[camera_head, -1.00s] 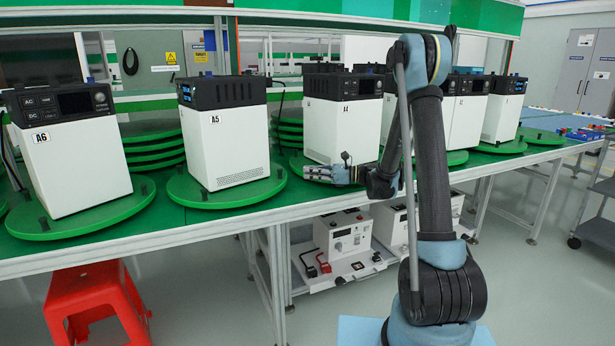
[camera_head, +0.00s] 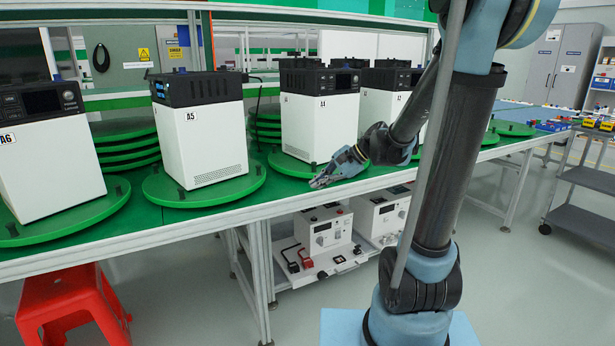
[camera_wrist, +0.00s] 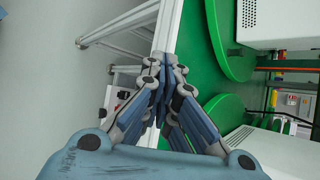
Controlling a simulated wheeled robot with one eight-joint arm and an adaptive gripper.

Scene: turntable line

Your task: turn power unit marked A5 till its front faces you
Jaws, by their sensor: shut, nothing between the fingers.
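The power unit marked A5 (camera_head: 215,145) is a white box with a black top. It stands upright on a round green turntable (camera_head: 165,192) left of centre. A broad side with vent slots and the A5 label faces me. A small screen shows on the top's left side, turned left. My gripper (camera_head: 315,184) is shut and empty near the table's front edge, before unit A4 and right of A5's turntable, apart from A5. The wrist view shows its closed fingers (camera_wrist: 168,65). A white unit on a green turntable lies ahead at upper right there; its label is not readable.
Unit A4 (camera_head: 308,128) stands behind my gripper on its own turntable. Unit A6 (camera_head: 48,160) is at far left. Stacked green discs (camera_head: 128,155) lie behind A5. A red stool (camera_head: 70,300) stands below. Table is clear between the A5 and A4 turntables.

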